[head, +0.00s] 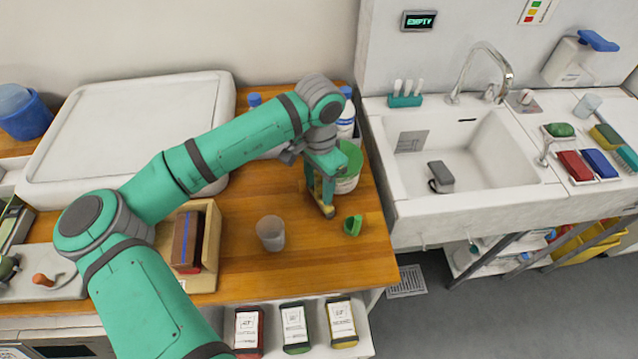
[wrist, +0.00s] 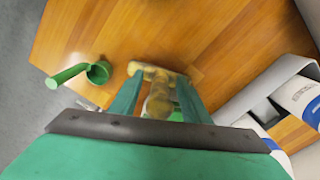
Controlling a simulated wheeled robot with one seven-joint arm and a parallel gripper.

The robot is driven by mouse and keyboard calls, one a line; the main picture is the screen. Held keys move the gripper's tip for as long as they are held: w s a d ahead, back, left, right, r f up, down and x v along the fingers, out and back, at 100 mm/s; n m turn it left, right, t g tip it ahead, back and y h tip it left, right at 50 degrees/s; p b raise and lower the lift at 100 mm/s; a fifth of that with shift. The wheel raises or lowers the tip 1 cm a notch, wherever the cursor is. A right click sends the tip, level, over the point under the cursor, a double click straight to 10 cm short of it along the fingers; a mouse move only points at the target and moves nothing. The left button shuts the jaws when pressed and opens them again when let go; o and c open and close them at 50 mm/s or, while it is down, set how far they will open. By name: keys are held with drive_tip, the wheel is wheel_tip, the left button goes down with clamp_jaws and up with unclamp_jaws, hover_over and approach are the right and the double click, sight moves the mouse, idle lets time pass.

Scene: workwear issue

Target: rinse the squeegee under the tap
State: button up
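The squeegee (head: 327,210), a yellow-brown, dirty-looking T-shaped tool, is at the wooden counter's right part, in front of a green-and-white bucket (head: 347,175). In the wrist view its crossbar and handle (wrist: 159,98) show between my fingers. My gripper (head: 319,188) points down around it. The fingers (wrist: 158,88) stand apart, with gaps visible beside the handle. Whether the squeegee touches the counter is unclear. The chrome tap (head: 490,65) arches over the white sink (head: 490,160) at the right; no water stream is visible.
A grey brush-like block (head: 440,175) lies in the sink. A green scoop (head: 352,225) and a grey cup (head: 270,232) stand near my gripper. White bottles (head: 346,120) are behind the bucket. Brushes and sponges (head: 600,162) line the sink's right ledge.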

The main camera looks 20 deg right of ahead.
drive_tip(key=shift+r, duration=0.15)
wheel_tip(320, 180, up, 12)
drive_tip(key=shift+r, duration=0.1)
idle(0.6)
